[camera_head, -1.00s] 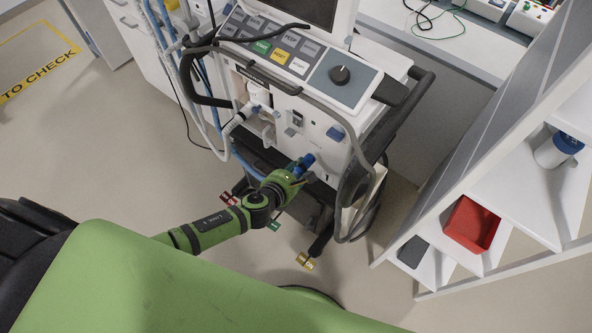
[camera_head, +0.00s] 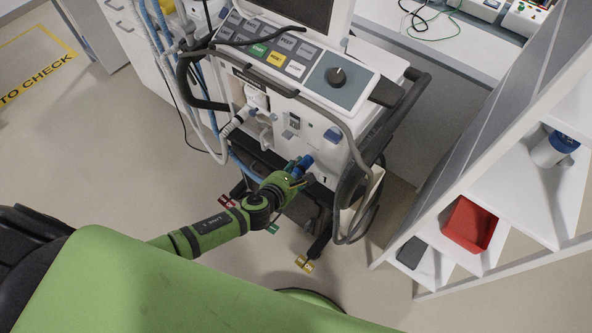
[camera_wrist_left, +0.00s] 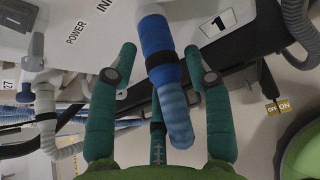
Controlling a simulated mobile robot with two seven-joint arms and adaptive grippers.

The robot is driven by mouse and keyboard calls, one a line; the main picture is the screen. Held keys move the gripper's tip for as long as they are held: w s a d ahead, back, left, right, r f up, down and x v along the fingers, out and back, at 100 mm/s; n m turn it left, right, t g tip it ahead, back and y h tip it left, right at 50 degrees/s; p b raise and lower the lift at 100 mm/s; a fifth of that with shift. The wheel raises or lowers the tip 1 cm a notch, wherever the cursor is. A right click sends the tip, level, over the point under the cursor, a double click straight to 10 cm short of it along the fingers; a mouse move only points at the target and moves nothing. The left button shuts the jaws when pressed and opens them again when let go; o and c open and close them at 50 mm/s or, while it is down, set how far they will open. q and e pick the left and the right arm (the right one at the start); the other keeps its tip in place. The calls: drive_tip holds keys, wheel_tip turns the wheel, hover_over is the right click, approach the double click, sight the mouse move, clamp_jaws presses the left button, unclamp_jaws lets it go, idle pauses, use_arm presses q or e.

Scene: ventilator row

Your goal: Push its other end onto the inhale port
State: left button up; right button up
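The blue hose end (camera_wrist_left: 168,80) stands out from the front panel of the ventilator (camera_head: 310,130), beside a label starting "IN" in the left wrist view. Its dark blue cuff sits against a pale stub at the panel; how far it is seated I cannot tell. In the head view the hose end (camera_head: 303,165) shows just past my left gripper (camera_head: 293,181). In the left wrist view my green left fingers (camera_wrist_left: 160,52) are spread on both sides of the hose end, with gaps visible, so the gripper looks open around it. My right gripper is not in view.
A white hose with a grey end (camera_head: 236,122) hangs at the ventilator's left. A dark handle rail (camera_head: 395,115) and grey cable run down its right side. A shelf with a red bin (camera_head: 469,224) stands at right. The floor at left is clear.

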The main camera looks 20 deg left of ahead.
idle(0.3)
use_arm(q)
drive_tip(key=v, duration=1.2)
drive_tip(key=s+a+f+n+g+y, duration=0.1)
drive_tip(key=s+a+f+n+g, duration=0.3)
drive_tip(key=f+n, duration=0.75)
drive_tip(key=s+a+f+n+g+y, duration=0.2)
drive_tip(key=s+a+f+n, duration=0.4)
drive_tip(key=f+n, duration=0.55)
drive_tip(key=s+d+f+n+g, duration=0.2)
drive_tip(key=s+f+n, duration=0.2)
drive_tip(key=s+n, duration=0.4)
drive_tip(key=s+d+f+n+g, duration=0.2)
drive_tip(key=s+f+n, duration=0.3)
drive_tip(key=s+n, duration=0.3)
drive_tip(key=s, duration=0.4)
drive_tip(key=shift+s+f+g+h, duration=0.3)
drive_tip(key=shift+s+g+h, duration=0.1)
